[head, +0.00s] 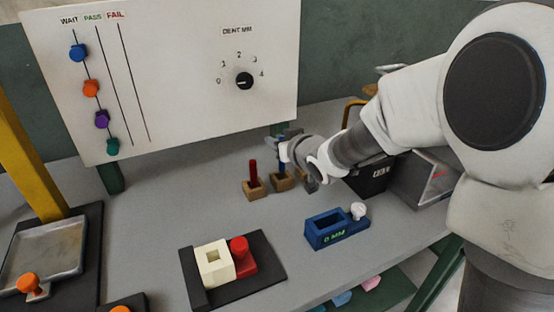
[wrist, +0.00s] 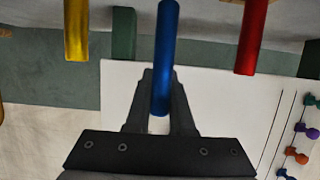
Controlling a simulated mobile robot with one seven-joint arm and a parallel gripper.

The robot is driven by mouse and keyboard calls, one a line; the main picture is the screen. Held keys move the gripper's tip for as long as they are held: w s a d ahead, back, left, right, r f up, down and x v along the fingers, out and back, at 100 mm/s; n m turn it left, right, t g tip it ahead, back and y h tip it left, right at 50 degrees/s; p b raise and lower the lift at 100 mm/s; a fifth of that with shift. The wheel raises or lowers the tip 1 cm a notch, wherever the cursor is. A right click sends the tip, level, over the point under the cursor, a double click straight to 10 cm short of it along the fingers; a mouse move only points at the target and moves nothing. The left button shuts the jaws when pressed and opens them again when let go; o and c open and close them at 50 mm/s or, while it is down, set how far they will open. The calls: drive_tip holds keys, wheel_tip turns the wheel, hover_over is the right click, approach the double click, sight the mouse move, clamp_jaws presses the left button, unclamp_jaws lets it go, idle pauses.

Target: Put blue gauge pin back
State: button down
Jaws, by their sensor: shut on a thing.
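My gripper (head: 287,143) is shut on the blue gauge pin (wrist: 164,50), which runs between its fingers in the wrist view. In the head view a short stretch of the blue pin shows below the fingers, directly over the middle wooden block (head: 281,182). The pin looks upright and meets the block's top there; how deep it sits in the block I cannot tell. The red pin (head: 253,173) stands in the wooden block (head: 254,190) to the left. A yellow pin (wrist: 76,30) shows in the wrist view; in the head view my arm hides it.
A blue 0 MM holder (head: 322,238) with a white knob stands in front. A black fixture (head: 205,295) bears a cream foam block (head: 214,263) and a red part (head: 243,262). The gauge board (head: 180,110) stands behind. A dark box (head: 370,178) is to the right.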

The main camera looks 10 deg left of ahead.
drive_tip(key=shift+f+b, duration=0.65)
drive_tip(key=shift+f, duration=1.3)
drive_tip(key=shift+f, duration=0.15)
drive_tip(key=c, duration=0.8)
unclamp_jaws()
